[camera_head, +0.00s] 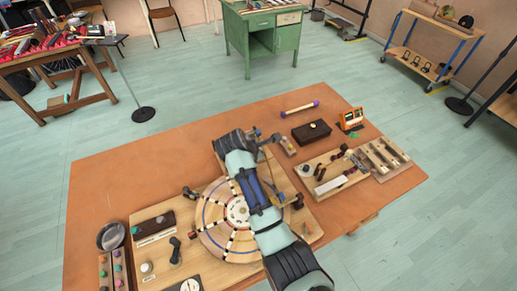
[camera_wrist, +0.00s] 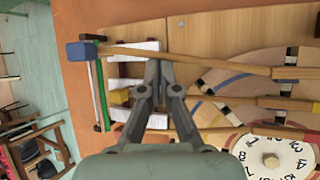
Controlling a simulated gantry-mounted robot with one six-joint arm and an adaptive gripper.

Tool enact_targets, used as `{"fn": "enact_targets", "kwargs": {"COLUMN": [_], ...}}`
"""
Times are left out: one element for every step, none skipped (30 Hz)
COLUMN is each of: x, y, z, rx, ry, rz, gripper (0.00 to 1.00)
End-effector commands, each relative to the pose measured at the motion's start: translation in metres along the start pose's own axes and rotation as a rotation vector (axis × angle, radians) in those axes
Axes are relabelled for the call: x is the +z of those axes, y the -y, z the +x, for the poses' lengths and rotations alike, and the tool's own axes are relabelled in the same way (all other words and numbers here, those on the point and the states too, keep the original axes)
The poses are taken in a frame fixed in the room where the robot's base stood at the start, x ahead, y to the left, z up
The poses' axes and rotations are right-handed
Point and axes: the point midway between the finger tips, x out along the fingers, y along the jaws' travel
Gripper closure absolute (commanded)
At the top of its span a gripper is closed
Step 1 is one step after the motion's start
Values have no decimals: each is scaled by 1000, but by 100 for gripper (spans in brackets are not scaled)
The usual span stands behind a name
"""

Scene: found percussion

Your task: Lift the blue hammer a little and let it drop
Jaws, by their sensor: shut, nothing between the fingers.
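The blue hammer shows in the wrist view as a blue block head (camera_wrist: 81,51) at upper left, with a long wooden handle (camera_wrist: 215,62) running right across the picture. My gripper (camera_wrist: 159,66) is shut and empty, its fingertips close together at the handle's lower edge in that view. I cannot tell whether they touch the handle. In the head view my arm reaches over the round patterned disc (camera_head: 213,222), and the hammer cannot be made out clearly there.
A numbered white dial (camera_wrist: 272,158) lies at lower right in the wrist view. The orange table (camera_head: 110,185) also holds a dark box (camera_head: 311,131), a purple-ended stick (camera_head: 300,109), a wooden tray (camera_head: 334,183) and a round bowl (camera_head: 110,236). The table's left back area is bare.

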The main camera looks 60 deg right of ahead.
Motion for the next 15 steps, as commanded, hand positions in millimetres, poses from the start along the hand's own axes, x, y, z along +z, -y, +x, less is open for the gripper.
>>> {"fn": "enact_targets", "kwargs": {"x": [1,1,1,0,0,0,0,0,0,0,0,1,1,1,2], "y": [0,0,0,0,0,0,0,0,0,0,0,0,0,-1,-1], "z": [-2,-1,-1,0,0,0,0,0,0,0,0,0,-1,-2,-3], "rx": [4,6,7,7,6,6,6,6,6,6,6,5,5,5,5], "ry": [0,0,0,0,0,0,0,0,0,0,0,0,0,0,1], "rz": [3,3,4,4,4,4,4,4,3,3,3,3,3,3,3], "gripper": [100,100,100,100,100,100,100,100,100,100,100,100,100,100,100]}}
